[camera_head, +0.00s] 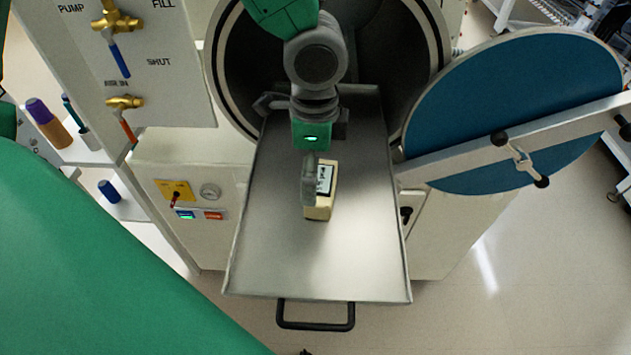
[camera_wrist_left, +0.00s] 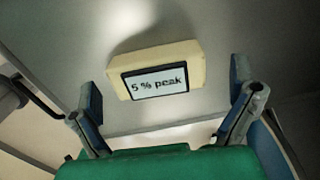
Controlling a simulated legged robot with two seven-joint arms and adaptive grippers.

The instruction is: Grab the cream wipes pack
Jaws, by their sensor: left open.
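The cream wipes pack (camera_head: 320,212) lies on the metal tray (camera_head: 365,265), near its middle, with a dark-framed white label on it. In the left wrist view the pack (camera_wrist_left: 195,60) shows its label, reading "5 % peak", ahead of and between my two spread fingers. My left gripper (camera_head: 308,186) is over the pack and hides its left part in the head view. In the left wrist view the gripper (camera_wrist_left: 166,88) is open and empty, with the pack apart from both fingers. My right gripper is not in view.
The tray extends from a round chamber opening (camera_head: 228,75), with a black handle (camera_head: 316,326) at its front. The round blue door (camera_head: 470,95) stands open at right. A valve panel (camera_head: 165,75) and shelves with bottles (camera_head: 48,123) are at left. The tray around the pack is clear.

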